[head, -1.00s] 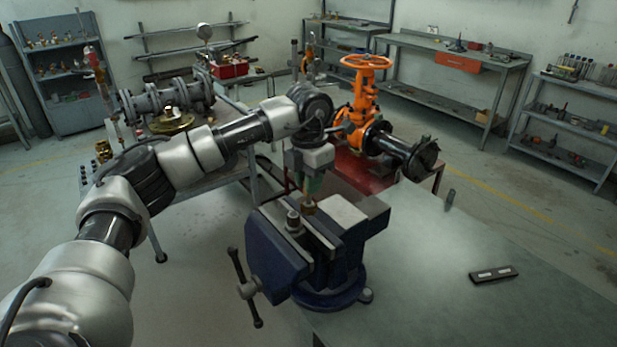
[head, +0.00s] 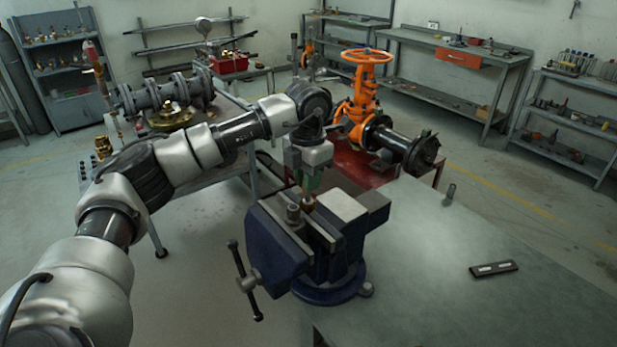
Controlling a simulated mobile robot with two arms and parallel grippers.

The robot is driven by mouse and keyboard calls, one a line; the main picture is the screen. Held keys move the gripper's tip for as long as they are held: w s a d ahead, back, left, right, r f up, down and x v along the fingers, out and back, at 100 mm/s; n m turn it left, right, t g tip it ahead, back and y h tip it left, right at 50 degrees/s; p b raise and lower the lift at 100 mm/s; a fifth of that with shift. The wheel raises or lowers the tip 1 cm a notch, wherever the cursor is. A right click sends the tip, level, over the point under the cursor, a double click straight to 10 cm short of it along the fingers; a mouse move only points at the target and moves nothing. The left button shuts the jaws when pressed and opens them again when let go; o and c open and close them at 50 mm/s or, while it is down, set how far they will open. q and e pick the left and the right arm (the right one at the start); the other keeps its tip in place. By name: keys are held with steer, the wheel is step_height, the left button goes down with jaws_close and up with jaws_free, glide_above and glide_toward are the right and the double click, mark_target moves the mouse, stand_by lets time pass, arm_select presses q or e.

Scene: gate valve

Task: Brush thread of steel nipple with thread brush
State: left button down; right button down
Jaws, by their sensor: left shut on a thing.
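The steel nipple (head: 293,213) looks like the short grey cylinder standing upright at the jaws of the blue bench vise (head: 276,245). My left gripper (head: 311,178) points down over the vise, just right of and behind the nipple. It is shut on the thread brush (head: 308,201), whose brownish lower end shows below a green part. The brush end is close beside the nipple at the jaws; I cannot tell whether they touch. The fingers are small and partly hidden. My right gripper is not in view.
The right part of the bench is mostly clear.

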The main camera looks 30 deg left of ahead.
arm_select(q)
steer(key=shift+s+a, duration=0.15)
steer(key=shift+s, duration=0.2)
stand_by(0.7)
